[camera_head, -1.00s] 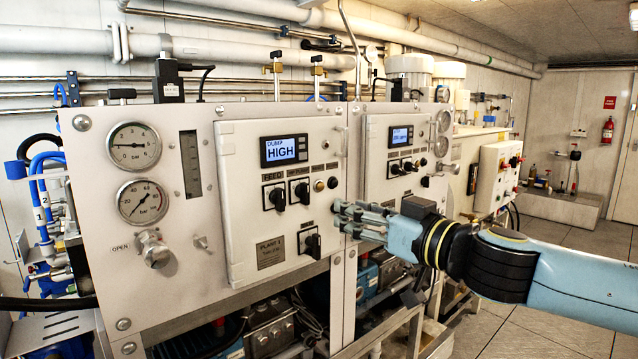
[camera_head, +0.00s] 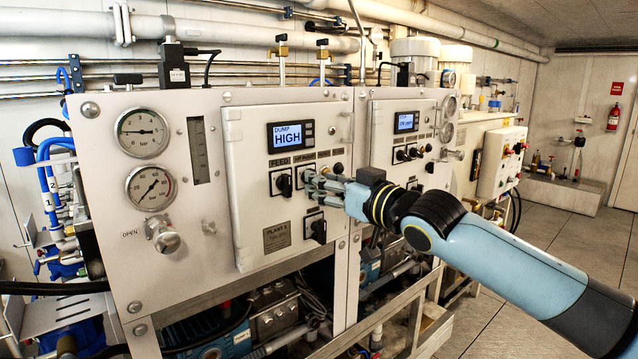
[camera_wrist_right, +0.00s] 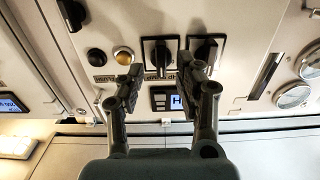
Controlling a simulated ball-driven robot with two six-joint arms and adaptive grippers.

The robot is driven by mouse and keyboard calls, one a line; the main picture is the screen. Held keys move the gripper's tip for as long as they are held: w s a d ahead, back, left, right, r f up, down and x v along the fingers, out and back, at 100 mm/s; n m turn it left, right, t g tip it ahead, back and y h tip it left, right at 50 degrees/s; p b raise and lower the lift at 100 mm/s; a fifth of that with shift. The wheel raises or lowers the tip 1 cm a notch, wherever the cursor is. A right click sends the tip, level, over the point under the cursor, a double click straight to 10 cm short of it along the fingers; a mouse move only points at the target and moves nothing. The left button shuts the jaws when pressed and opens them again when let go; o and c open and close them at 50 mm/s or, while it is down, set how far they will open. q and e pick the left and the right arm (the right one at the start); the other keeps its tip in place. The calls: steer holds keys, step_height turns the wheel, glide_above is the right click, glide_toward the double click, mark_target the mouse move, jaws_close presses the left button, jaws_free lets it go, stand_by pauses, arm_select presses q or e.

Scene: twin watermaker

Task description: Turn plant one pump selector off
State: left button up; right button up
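The plant one panel (camera_head: 246,215) carries a display reading DUMP HIGH (camera_head: 290,135). Below it sit the black FEED selector (camera_head: 284,184) and the HP PUMP selector, mostly hidden behind my right gripper in the head view. A third black selector (camera_head: 317,229) is lower on the panel. My right gripper (camera_head: 312,184) is open, its fingertips close to the panel. In the wrist view, the HP PUMP selector (camera_wrist_right: 160,53) lies between the fingertips of the right gripper (camera_wrist_right: 160,72); I cannot tell whether they touch it. The FEED selector (camera_wrist_right: 206,53) is just right of them. My left gripper is not in view.
A gold button (camera_wrist_right: 123,56) and a black button (camera_wrist_right: 96,55) sit beside the left fingertip in the wrist view. The plant two panel (camera_head: 405,160) stands to the right. Metal frame rails (camera_head: 390,318) run below. Floor to the right is clear.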

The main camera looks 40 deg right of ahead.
steer(key=shift+w+a, duration=0.15)
steer(key=shift+w, duration=0.8)
jaws_close()
